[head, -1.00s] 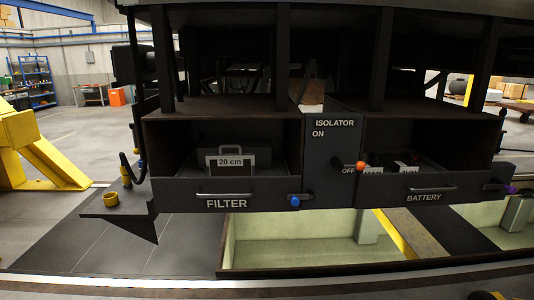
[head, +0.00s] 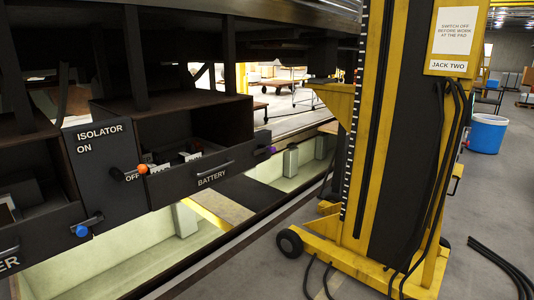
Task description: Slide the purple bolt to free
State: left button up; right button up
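The purple bolt (head: 266,150) sits at the right end of the battery drawer (head: 205,180), on a dark fitting beside the drawer front. It is small in the view, and I cannot tell how far it is slid. The drawer front has a bar handle and the word BATTERY. A blue bolt (head: 82,231) sits at the right end of the filter drawer on the left. The orange-knobbed isolator lever (head: 142,169) points right, beside the word OFF. Neither of my grippers shows in the head view.
The yellow jack labelled JACK TWO (head: 360,170) stands on wheels to the right of the battery drawer. Black cables (head: 500,268) lie on the floor at right. An open pit (head: 150,255) runs under the railcar. A blue bin (head: 487,133) stands at the far right.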

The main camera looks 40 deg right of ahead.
aim_at(273, 149)
jog(key=z, duration=1.5)
jog(key=i, duration=0.55)
